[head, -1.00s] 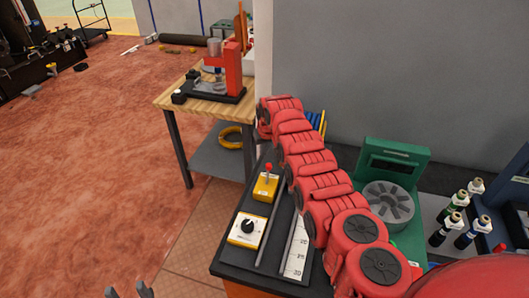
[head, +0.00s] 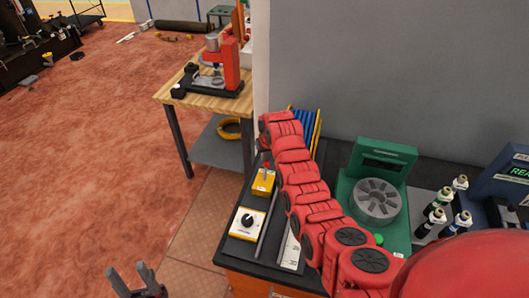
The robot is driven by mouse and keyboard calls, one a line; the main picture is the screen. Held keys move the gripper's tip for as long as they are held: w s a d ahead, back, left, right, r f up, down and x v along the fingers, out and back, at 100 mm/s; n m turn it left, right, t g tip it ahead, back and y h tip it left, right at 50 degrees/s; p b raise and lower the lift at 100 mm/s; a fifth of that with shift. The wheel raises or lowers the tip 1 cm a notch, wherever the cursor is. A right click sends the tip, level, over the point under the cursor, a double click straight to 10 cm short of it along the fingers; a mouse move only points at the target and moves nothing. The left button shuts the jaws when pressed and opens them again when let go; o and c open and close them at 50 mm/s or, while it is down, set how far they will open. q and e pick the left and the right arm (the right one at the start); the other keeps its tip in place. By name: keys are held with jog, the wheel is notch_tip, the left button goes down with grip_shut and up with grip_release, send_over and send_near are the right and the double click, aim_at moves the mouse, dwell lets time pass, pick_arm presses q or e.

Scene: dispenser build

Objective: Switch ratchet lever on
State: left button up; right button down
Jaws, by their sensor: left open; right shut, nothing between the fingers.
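A small yellow box (head: 263,184) with a short red-tipped lever (head: 266,170) on top stands on the dark bench. It is the only bench control here that looks like a lever; I cannot read any label on it. The lever looks roughly upright, and I cannot tell its on or off side. My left gripper (head: 129,272) is open and empty at the bottom left, over the floor and well apart from the box. My red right arm (head: 297,172) reaches across the bench just right of the box. Its gripper does not show.
A yellow-and-white box with a black knob (head: 247,222) sits in front of the lever box. A green machine with a grey slotted disc (head: 375,201) and several bottles (head: 436,222) stand right of my arm. A wooden table (head: 205,98) with a red press (head: 226,66) is behind.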

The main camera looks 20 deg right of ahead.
dwell(0.5)
jog(key=shift+s+a+r+t+b, duration=0.15)
jog(key=shift+t+b, duration=0.15)
jog(key=shift+b, duration=0.1)
jog(key=shift+s+h, duration=0.1)
jog(key=shift+h, duration=0.2)
